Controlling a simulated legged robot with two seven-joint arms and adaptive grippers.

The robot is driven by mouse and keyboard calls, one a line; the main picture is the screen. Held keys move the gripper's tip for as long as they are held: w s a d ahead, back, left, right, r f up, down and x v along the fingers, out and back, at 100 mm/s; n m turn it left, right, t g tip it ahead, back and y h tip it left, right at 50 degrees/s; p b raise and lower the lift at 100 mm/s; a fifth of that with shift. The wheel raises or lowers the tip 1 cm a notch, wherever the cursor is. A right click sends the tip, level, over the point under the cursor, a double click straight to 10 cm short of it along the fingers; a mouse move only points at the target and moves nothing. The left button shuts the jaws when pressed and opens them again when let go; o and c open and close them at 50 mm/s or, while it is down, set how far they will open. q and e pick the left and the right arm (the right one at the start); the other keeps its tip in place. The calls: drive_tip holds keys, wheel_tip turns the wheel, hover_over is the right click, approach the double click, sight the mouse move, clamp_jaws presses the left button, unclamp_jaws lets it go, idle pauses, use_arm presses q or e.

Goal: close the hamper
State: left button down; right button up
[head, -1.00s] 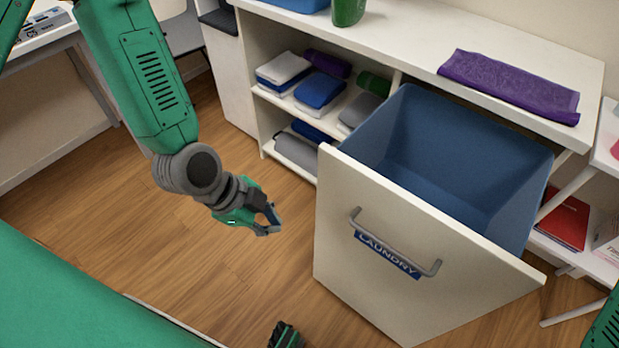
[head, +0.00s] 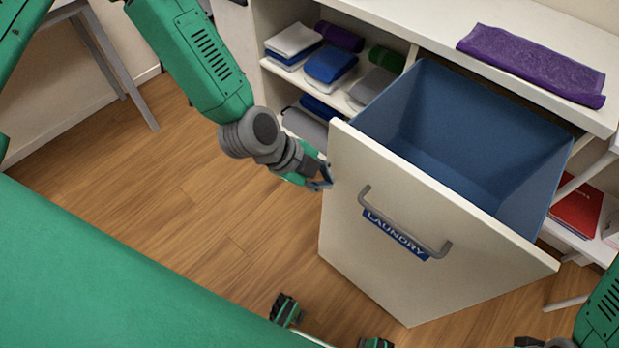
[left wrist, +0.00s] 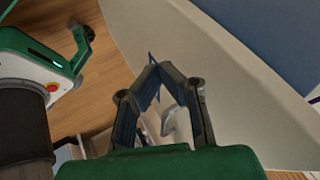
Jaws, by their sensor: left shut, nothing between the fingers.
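The hamper is a pull-out bin with a cream front panel (head: 400,275), a grey bar handle (head: 410,240) and a blue "LAUNDRY" label (head: 384,228). It stands open, with its blue liner (head: 440,130) jutting out from the cabinet; the visible inside looks empty. My left gripper (head: 326,178) is shut and empty, close to the left edge of the front panel; I cannot tell whether it touches. In the left wrist view my left gripper (left wrist: 157,68) has its fingertips together before the pale panel (left wrist: 230,85), the handle (left wrist: 168,122) partly hidden behind them.
The cabinet top (head: 425,25) holds a purple towel (head: 530,62). Folded towels (head: 330,65) lie on open shelves left of the hamper. A red book (head: 577,207) sits on a shelf at the right. The wooden floor (head: 150,185) left of the hamper is clear.

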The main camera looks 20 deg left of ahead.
use_arm(q)
drive_tip(key=shift+w+d+r, duration=0.1)
drive_tip(key=shift+w+d, duration=0.45)
drive_tip(key=shift+w, duration=0.3)
drive_tip(key=shift+w+d, duration=0.2)
drive_tip(key=shift+d, duration=0.1)
use_arm(e)
drive_tip(key=shift+d+f, duration=0.2)
drive_tip(key=shift+d, duration=0.25)
use_arm(q)
drive_tip(key=shift+a, duration=0.3)
use_arm(e)
drive_tip(key=shift+a+r, duration=0.1)
drive_tip(key=shift+a, duration=0.2)
